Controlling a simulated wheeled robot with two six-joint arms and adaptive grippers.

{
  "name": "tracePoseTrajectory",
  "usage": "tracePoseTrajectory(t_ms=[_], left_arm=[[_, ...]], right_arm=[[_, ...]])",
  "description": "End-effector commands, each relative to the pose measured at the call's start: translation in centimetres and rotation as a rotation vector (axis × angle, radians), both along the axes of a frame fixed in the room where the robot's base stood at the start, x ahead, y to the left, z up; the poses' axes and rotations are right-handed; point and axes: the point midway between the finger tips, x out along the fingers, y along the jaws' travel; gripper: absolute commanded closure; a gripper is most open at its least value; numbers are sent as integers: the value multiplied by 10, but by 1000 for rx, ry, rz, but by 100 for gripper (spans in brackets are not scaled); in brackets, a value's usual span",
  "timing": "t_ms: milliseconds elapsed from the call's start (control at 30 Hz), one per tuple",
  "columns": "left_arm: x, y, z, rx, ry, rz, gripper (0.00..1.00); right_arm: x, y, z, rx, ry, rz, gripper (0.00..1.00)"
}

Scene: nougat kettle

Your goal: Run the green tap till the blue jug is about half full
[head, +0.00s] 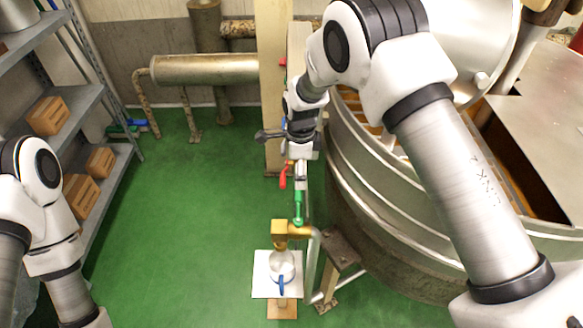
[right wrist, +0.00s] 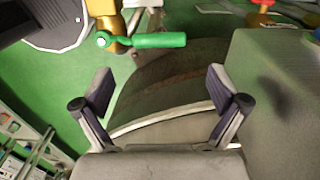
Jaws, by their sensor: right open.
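The green tap handle (head: 298,208) sits on a brass tap body (head: 280,229) in the lower middle of the head view. The jug (head: 283,262), with a blue handle (head: 281,285), stands under the brass spout; its water level cannot be made out. In the right wrist view the green handle (right wrist: 158,40) lies ahead of my right gripper (right wrist: 160,90), whose fingers are spread and empty, apart from it. In the head view my right gripper (head: 301,152) is just behind the handle, partly hidden by its own wrist. My left gripper is out of frame.
The jug stands on a white square plate (head: 261,289). A red tap handle (head: 282,177) hangs close to my right gripper. The large metal kettle (head: 365,190) is to the right. Shelves with boxes (head: 48,116) stand left; the green floor between is clear.

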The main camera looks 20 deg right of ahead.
Motion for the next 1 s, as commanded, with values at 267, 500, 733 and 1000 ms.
tracePoseTrajectory(t_ms=[267,500,733,1000], left_arm=[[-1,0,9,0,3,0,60],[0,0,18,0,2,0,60],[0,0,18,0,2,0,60],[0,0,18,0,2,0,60]], right_arm=[[-2,0,-28,0,5,-1,3],[-1,0,-70,1,2,0,3],[-1,0,-78,0,0,0,3],[-1,0,-78,0,1,0,70]])
